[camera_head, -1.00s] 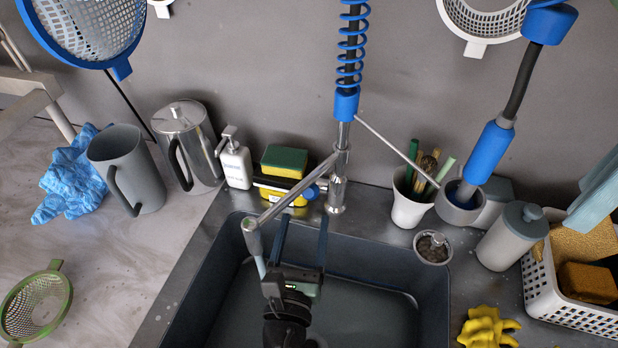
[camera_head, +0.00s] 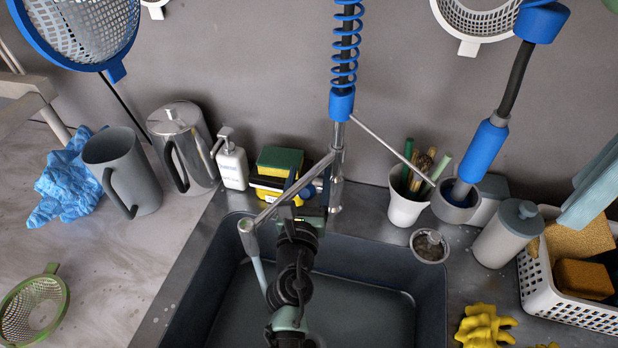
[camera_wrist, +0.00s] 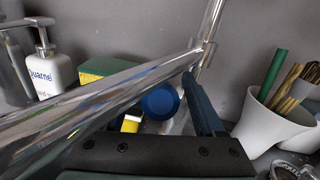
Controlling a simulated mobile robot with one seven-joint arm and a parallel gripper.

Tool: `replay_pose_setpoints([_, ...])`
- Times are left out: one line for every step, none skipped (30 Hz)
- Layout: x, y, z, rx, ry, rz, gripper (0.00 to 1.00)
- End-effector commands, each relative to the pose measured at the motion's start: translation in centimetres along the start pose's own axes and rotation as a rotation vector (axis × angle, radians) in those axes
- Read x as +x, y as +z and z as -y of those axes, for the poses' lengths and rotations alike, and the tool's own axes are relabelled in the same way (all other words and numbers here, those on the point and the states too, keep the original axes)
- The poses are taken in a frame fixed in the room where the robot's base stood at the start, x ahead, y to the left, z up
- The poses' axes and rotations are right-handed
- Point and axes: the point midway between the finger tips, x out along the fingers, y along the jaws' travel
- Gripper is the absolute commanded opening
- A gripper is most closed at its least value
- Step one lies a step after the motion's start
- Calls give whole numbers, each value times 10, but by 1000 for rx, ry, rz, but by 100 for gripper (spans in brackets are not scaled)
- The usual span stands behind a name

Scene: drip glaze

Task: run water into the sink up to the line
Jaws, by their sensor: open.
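The chrome faucet (camera_head: 337,185) stands at the sink's back edge. Its spout (camera_head: 285,195) reaches forward-left over the dark grey sink (camera_head: 375,262). The faucet's round blue knob (camera_wrist: 160,102) shows in the wrist view, and its edge in the head view (camera_head: 309,191). My gripper (camera_head: 306,190) is open at the faucet base, its fingers beside the knob. In the wrist view the right finger (camera_wrist: 203,108) is right of the knob; the spout hides most of the left side. I cannot tell whether the fingers touch it. No water stream or fill line is discernible.
A soap dispenser (camera_head: 232,165) and a green-yellow sponge (camera_head: 279,163) stand left of the faucet. A white cup of brushes (camera_head: 405,208) stands right. The spout crosses close above my gripper. A yellow glove (camera_head: 484,325) lies on the right rim.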

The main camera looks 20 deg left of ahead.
Motion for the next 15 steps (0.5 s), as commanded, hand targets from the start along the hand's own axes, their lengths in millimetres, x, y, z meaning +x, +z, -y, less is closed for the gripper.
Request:
replay_pose_setpoints([0,0,0,0,0,0,72])
replay_pose_setpoints([0,0,0,0,0,0,72])
replay_pose_setpoints([0,0,0,0,0,0,72])
replay_pose_setpoints([0,0,0,0,0,0,70])
replay_pose_setpoints([0,0,0,0,0,0,64])
replay_pose_setpoints([0,0,0,0,0,0,57])
replay_pose_setpoints([0,0,0,0,0,0,52])
replay_pose_setpoints([0,0,0,0,0,0,46])
replay_pose_setpoints([0,0,0,0,0,0,39])
replay_pose_setpoints([0,0,0,0,0,0,34])
replay_pose_setpoints([0,0,0,0,0,0,28])
replay_pose_setpoints([0,0,0,0,0,0,21])
replay_pose_setpoints([0,0,0,0,0,0,16])
replay_pose_setpoints([0,0,0,0,0,0,10])
replay_pose_setpoints([0,0,0,0,0,0,3])
